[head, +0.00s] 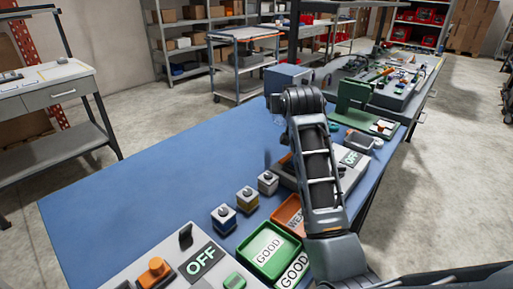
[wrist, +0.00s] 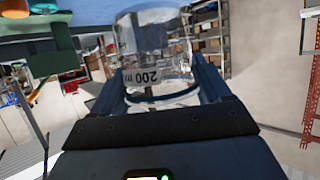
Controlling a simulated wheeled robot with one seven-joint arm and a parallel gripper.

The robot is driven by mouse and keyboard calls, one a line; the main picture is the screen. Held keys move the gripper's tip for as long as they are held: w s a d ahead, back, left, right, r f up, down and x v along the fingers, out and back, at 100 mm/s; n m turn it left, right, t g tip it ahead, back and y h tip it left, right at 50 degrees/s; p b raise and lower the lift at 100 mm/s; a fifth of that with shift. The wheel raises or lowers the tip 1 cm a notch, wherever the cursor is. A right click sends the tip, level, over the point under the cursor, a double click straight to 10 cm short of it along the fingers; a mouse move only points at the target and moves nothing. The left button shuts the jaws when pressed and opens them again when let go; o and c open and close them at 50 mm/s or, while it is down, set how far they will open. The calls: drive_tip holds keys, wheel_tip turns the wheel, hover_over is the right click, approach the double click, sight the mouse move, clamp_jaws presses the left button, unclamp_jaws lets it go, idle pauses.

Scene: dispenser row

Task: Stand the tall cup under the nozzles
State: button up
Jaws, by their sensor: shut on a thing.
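A clear, see-through tall cup (wrist: 152,38) with "200 ml" printed on it shows in the wrist view, the print upside down in the picture. My gripper (wrist: 160,90) is shut on it, with a dark finger on either side of the cup. In the head view my arm reaches out over the far part of the blue table, and its wrist hides most of the gripper; a faint clear outline (head: 278,119) just below the wrist may be the cup. A blue-grey box (head: 288,77) stands just behind the wrist. I cannot make out any nozzles.
The blue table (head: 130,190) is bare on its left. Three small blocks with knobs (head: 247,199), a green tray (head: 268,250) and an "OFF" panel (head: 200,262) lie near the front. A green stand (head: 352,98) rises right of my arm. A cart (head: 242,65) is behind.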

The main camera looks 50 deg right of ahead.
drive_tip(key=shift+w+a+f+p, duration=0.25)
drive_tip(key=shift+w+a+f, duration=0.9)
drive_tip(key=shift+w+f, duration=0.55)
drive_tip(key=shift+w+a+f+p, duration=0.3)
drive_tip(key=shift+w+a+f, duration=1.05)
drive_tip(key=shift+f, duration=0.6)
drive_tip(key=shift+w+a+f+p, duration=0.25)
drive_tip(key=shift+w+a+f, duration=0.75)
drive_tip(key=shift+w+f, duration=0.75)
drive_tip(key=shift+s+f, duration=0.1)
drive_tip(key=shift+f, duration=0.15)
drive_tip(key=o, duration=1)
